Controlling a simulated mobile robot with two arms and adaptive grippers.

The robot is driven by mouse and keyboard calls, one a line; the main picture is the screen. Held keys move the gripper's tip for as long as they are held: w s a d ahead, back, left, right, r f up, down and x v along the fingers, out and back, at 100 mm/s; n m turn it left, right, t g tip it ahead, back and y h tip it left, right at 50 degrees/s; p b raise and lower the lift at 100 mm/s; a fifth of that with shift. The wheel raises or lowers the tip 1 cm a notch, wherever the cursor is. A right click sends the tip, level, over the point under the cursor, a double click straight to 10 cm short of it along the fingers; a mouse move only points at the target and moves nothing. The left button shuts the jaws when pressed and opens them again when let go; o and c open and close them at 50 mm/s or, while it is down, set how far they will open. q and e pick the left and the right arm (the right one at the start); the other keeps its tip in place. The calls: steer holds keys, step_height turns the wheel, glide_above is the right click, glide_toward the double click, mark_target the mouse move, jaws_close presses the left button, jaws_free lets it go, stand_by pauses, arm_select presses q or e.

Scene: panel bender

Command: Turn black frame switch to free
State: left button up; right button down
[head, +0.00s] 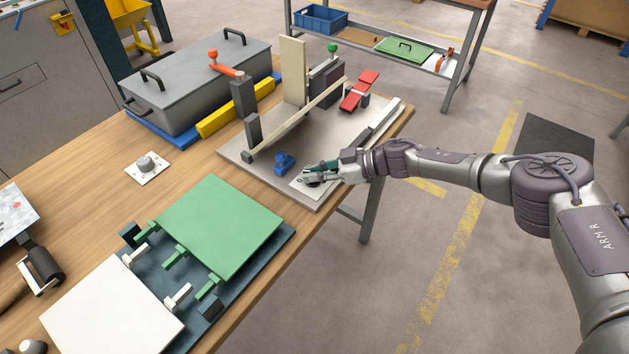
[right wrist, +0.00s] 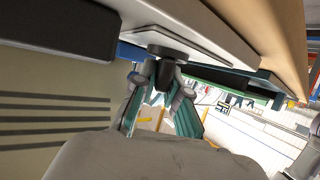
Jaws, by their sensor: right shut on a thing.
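The black switch (head: 313,184) is a dark round knob on a pale plate (head: 300,190), set at the near right corner of the panel bender's grey base plate (head: 235,155). My right gripper (head: 318,173) reaches it from the right and mostly covers it in the head view. In the right wrist view, the black knob (right wrist: 164,74) stands out from its pale plate (right wrist: 190,35) between my two teal-padded fingers (right wrist: 160,100), which are shut on it. Its marking cannot be read. My left gripper is not in view.
A blue knob (head: 284,163) stands close left of my right gripper. A grey knob on a white plate (head: 147,167) and a green panel (head: 220,220) lie left.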

steer(key=shift+b, duration=0.35)
steer(key=shift+r+n+g, duration=0.1)
steer(key=shift+n+g, duration=0.2)
steer(key=c, duration=1.2)
jaws_free()
steer(key=w+v, duration=0.1)
steer(key=v, duration=1)
steer(key=shift+s+d, duration=0.5)
